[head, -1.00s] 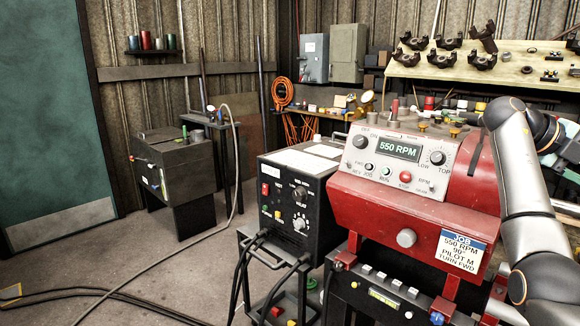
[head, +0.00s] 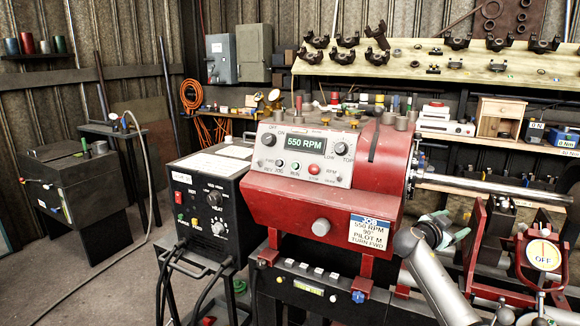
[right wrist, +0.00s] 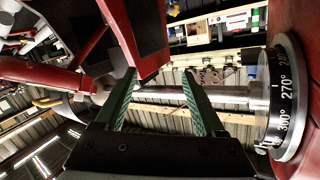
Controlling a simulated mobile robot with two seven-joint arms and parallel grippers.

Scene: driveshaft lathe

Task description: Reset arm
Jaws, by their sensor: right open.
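My right arm (head: 437,275) reaches up from the lower edge of the head view. Its gripper (head: 446,230) is small and partly hidden there, just right of the red lathe headstock (head: 330,185) and below the steel shaft (head: 490,187). In the right wrist view the two green fingers of my right gripper (right wrist: 158,76) are spread apart. The shaft (right wrist: 232,98) crosses the picture beyond them, and I see no grip on it. It meets a ring with degree marks (right wrist: 284,105) at the right. My left gripper is not in view.
The panel (head: 304,147) reads 550 RPM; a job card (head: 370,235) hangs below. A black box (head: 205,197) stands left of the lathe. Yoke parts fill the shelf behind (head: 390,68).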

